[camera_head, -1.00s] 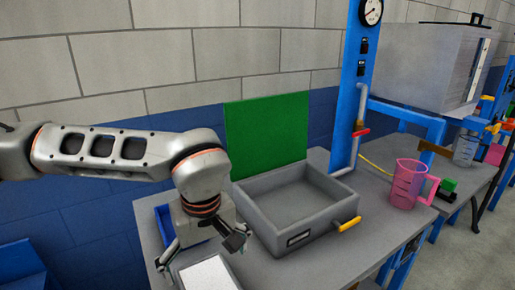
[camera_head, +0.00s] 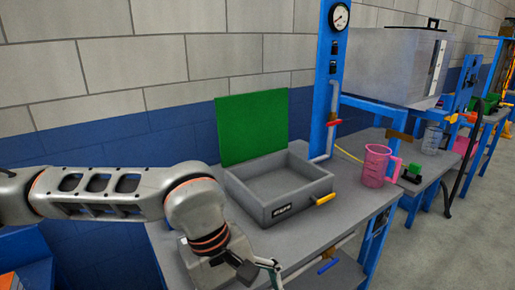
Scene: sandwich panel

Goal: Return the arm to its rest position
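My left arm comes in from the left and bends down at the wrist. My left gripper (camera_head: 262,274) is at the bottom of the picture, over the front edge of the grey table (camera_head: 335,225). One finger shows; the other is hidden or out of the picture, so I cannot tell whether it is open or holds anything. My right arm and gripper are not in view.
A grey open tray (camera_head: 295,205) with a yellow handle and a green panel (camera_head: 252,125) behind it stand on the table. A pink jug (camera_head: 375,166) is to the right. A blue post (camera_head: 327,90) with a gauge rises behind. Floor is clear at right.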

